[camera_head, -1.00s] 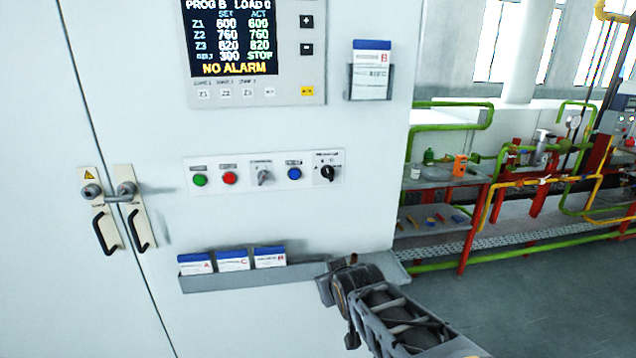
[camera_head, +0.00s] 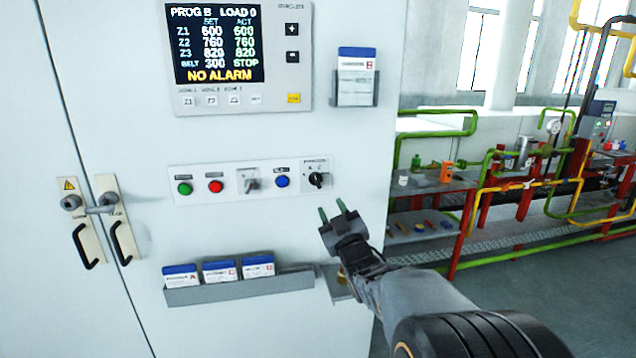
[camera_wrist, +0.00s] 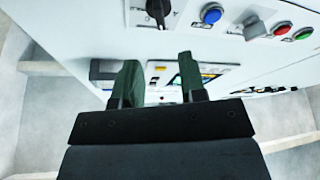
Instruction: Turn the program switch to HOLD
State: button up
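The program switch is most likely the black rotary knob (camera_head: 317,179) at the right end of the control strip (camera_head: 210,197); its small lettering is too blurred to read. The knob also shows in the wrist view (camera_wrist: 158,10), at the top edge, ahead of the fingertips. A grey selector (camera_head: 251,184) sits further left on the strip. My gripper (camera_head: 334,212) is below and slightly right of the knob, apart from it. Its two green fingers are spread with nothing between them, and they also show in the wrist view (camera_wrist: 160,80).
Green (camera_head: 184,188), red (camera_head: 215,186) and blue (camera_head: 282,181) buttons share the strip. A display (camera_head: 215,45) is above, a card holder (camera_head: 356,88) above right. A card tray (camera_head: 240,287) juts out below. Door handles (camera_head: 105,230) are at the left. Pipes and a bench stand right.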

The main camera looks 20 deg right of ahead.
aim_at(317, 181)
jog(key=p+x, duration=0.2)
jog(key=x, duration=0.7)
jog(key=shift+w+r+p, duration=0.15)
jog(key=shift+w+p, duration=0.2)
jog(key=shift+p, duration=0.05)
jog(key=shift+c, duration=0.4)
grip_shut()
